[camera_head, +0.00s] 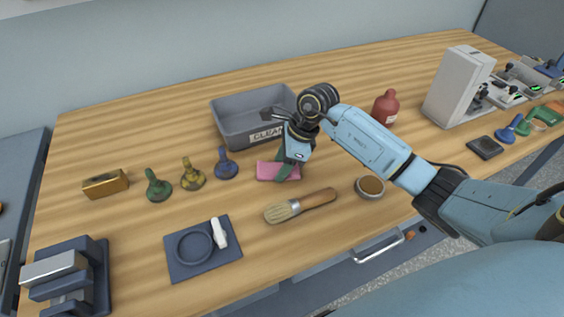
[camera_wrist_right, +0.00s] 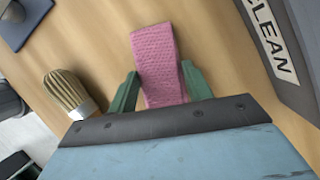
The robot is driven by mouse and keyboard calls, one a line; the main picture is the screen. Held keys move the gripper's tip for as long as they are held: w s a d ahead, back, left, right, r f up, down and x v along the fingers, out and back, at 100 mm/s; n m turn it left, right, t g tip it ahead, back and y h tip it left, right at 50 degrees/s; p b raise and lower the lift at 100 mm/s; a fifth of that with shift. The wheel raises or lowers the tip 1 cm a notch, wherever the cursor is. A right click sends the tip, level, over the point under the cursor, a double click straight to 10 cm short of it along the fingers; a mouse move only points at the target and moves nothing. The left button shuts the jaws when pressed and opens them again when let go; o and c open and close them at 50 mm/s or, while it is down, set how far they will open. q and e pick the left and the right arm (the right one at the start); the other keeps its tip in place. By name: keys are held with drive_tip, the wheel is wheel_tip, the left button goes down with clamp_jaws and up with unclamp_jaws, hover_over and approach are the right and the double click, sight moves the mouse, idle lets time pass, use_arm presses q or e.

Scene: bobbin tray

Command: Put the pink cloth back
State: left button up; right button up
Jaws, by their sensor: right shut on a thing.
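The pink cloth (camera_head: 268,171) is a small folded block in front of the grey bin in the head view. It also shows in the right wrist view (camera_wrist_right: 158,60), between two green fingers. My right gripper (camera_head: 284,172) is over the cloth and shut on it. Its fingers (camera_wrist_right: 160,88) sit at either side of the cloth's near part. The cloth is at or just above the table; I cannot tell which. The grey bin (camera_head: 228,128), marked CLEAN, stands just behind the gripper. My left gripper is not in view.
A brush (camera_head: 300,205) lies just in front of the cloth. A round tin (camera_head: 370,187) is to the right. Green, yellow and blue stamps (camera_head: 227,163) stand to the left. A red bottle (camera_head: 385,107) stands behind my right arm. The wooden table (camera_head: 120,130) is clear at back left.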

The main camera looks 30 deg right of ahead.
drive_tip(key=o, duration=0.9)
drive_tip(key=shift+o, duration=0.2)
drive_tip(key=v, duration=1.2)
drive_tip(key=shift+p, duration=0.35)
drive_tip(key=shift+r, duration=0.1)
